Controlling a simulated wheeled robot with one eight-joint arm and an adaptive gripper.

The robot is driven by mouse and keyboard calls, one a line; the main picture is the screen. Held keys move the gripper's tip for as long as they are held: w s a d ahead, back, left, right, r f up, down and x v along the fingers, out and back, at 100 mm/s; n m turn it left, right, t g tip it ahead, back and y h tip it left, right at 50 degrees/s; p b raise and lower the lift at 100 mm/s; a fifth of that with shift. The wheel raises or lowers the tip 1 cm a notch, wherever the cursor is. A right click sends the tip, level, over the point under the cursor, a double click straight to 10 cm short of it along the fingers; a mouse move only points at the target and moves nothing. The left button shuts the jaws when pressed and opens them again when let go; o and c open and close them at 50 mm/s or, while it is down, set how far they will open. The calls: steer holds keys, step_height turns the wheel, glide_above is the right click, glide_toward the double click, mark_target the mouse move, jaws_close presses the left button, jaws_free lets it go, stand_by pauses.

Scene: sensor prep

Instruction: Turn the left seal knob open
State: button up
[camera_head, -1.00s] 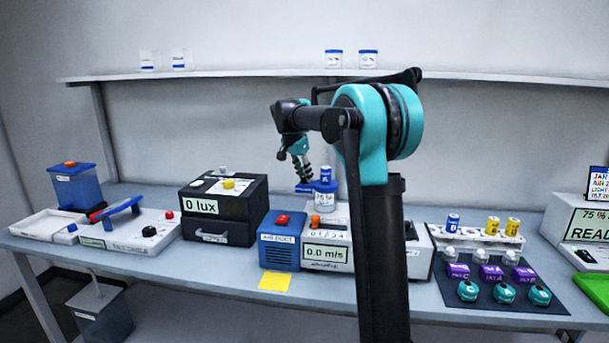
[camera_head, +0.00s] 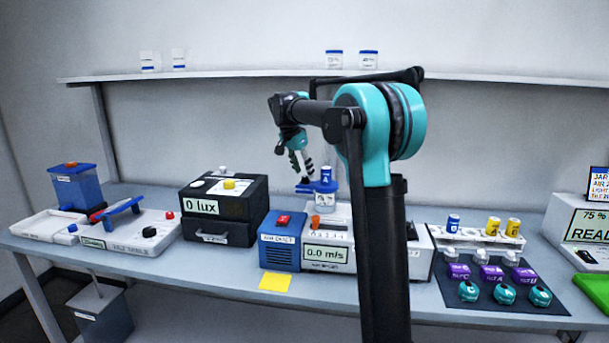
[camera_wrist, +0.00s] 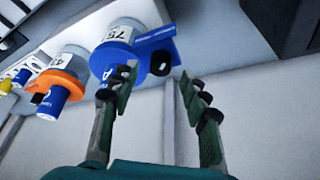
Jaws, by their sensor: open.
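A jar marked 75 (camera_wrist: 125,32) has a blue lid collar (camera_wrist: 120,62) with a blue bar and a small black knob (camera_wrist: 160,57) on its side. In the head view the blue collar (camera_head: 325,187) has a blue cylinder marked A (camera_head: 326,174) on top. I cannot tell for certain that this black knob is the left seal knob. My gripper (camera_wrist: 155,82) is open and empty, its fingertips just short of the black knob and apart from it. In the head view my gripper (camera_head: 307,178) is at the collar's left side.
A second jar with an orange collar (camera_wrist: 58,80) is beside the blue one in the wrist view. The air duct box (camera_head: 280,250) and airflow meter (camera_head: 328,255) stand in front. The lux box (camera_head: 225,207) is to the left. A sensor rack (camera_head: 475,237) is to the right.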

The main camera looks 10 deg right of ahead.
steer(key=v, duration=0.9)
steer(key=shift+r, duration=0.35)
steer(key=shift+s, duration=0.1)
